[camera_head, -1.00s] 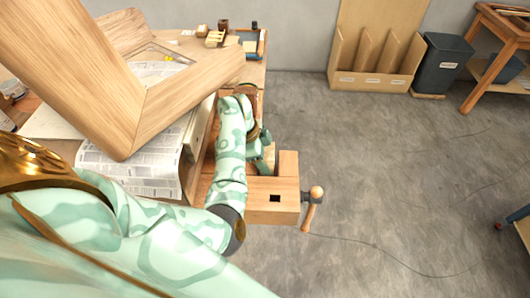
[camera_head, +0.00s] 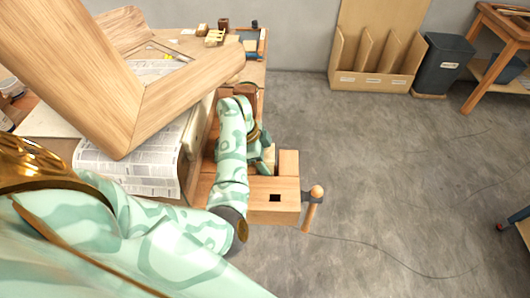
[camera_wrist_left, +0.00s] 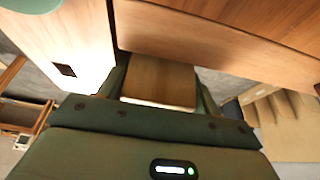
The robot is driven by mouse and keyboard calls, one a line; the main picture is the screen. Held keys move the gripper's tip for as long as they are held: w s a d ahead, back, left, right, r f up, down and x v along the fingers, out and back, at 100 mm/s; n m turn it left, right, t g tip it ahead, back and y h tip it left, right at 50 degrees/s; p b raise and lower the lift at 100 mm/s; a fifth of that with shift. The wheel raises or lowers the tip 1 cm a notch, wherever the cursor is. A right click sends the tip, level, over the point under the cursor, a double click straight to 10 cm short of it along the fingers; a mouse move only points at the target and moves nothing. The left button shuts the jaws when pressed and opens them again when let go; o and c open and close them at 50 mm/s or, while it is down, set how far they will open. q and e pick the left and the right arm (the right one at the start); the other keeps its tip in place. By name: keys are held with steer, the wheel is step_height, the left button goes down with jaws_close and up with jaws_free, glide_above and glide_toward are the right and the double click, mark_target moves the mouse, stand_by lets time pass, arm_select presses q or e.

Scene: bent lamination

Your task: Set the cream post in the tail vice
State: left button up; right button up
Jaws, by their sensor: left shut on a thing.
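The tail vice (camera_head: 285,206) is a pale wooden block with a dark square hole, at the bench's right end. It also shows at the upper left of the left wrist view (camera_wrist_left: 80,35). My left gripper (camera_head: 262,163) is low beside the vice, partly hidden by my forearm. In the left wrist view it is shut on a wooden block, which I take to be the cream post (camera_wrist_left: 158,82). The post's far end meets the edge of the brown wood. I cannot tell whether it is between the jaws. My right gripper is not in view.
The vice handle (camera_head: 313,205) sticks out to the right. A large angled wooden frame (camera_head: 135,125) rises over the bench's left part, above newspaper (camera_head: 130,170). Small blocks (camera_head: 215,38) stand at the bench's far end. The floor (camera_head: 390,180) to the right is mostly clear.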

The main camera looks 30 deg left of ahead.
arm_select(q)
steer(key=shift+f+b, duration=0.35)
steer(key=shift+f, duration=0.1)
stand_by(0.5)
steer(key=o, duration=1.2)
steer(key=shift+w+f, duration=0.1)
steer(key=shift+w, duration=0.05)
steer(key=shift+s, duration=0.2)
steer(key=shift+c, duration=0.3)
